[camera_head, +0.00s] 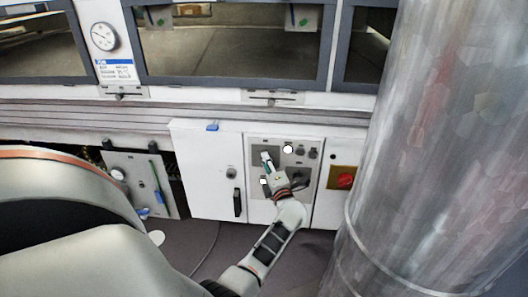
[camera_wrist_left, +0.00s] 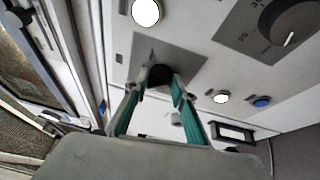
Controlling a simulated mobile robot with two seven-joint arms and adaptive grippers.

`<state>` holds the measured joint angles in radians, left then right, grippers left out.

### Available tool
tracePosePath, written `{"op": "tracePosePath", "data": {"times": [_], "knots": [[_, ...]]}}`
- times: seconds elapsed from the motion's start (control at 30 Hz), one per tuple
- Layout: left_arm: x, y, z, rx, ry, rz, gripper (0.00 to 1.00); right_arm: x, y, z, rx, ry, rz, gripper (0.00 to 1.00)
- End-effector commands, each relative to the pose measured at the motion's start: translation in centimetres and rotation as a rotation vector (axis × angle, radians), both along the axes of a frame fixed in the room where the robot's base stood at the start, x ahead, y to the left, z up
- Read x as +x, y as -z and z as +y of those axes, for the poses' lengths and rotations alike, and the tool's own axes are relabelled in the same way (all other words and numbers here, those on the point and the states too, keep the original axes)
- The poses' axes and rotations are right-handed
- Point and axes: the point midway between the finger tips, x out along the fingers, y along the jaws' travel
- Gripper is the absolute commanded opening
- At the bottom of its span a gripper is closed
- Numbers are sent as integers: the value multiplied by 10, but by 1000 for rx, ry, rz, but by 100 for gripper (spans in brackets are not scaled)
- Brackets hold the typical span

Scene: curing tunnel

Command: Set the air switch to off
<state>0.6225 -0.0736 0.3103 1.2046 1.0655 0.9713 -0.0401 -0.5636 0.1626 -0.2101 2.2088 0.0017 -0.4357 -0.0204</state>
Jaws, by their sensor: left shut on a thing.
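My left gripper (camera_head: 266,158) reaches up to the grey control panel (camera_head: 285,215) in the head view. In the left wrist view its teal fingers (camera_wrist_left: 161,80) are shut on a small dark knob (camera_wrist_left: 159,73). This knob, apparently the air switch, sits on a darker grey plate (camera_wrist_left: 190,60). The fingers hide much of it, and I cannot read its label or setting. My right gripper is not in view.
A larger dark dial (camera_wrist_left: 290,20) with a scale sits nearby. A white lamp (camera_wrist_left: 146,12) and a blue button (camera_wrist_left: 262,102) are close. A red button (camera_head: 344,181) is right of the panel. A big metal cylinder (camera_head: 440,150) blocks the right side.

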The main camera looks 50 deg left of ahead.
Motion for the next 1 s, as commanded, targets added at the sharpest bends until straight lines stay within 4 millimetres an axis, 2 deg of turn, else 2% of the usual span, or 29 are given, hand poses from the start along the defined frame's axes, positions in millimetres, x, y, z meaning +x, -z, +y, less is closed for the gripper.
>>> {"op": "tracePosePath", "data": {"times": [0.3, 0.67, 0.7, 0.77, 1.0], "knots": [[1, -1, -1, -46, 2, -39, 4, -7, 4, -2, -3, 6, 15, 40], [1, 0, -1, -48, 3, -39, 4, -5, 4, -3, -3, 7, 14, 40], [1, 0, -1, -48, 3, -39, 30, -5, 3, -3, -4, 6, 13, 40], [1, 0, -1, -48, 2, -39, 42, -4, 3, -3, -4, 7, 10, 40], [0, 0, 0, -47, 1, -40, 42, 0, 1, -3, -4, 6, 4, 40]]}}
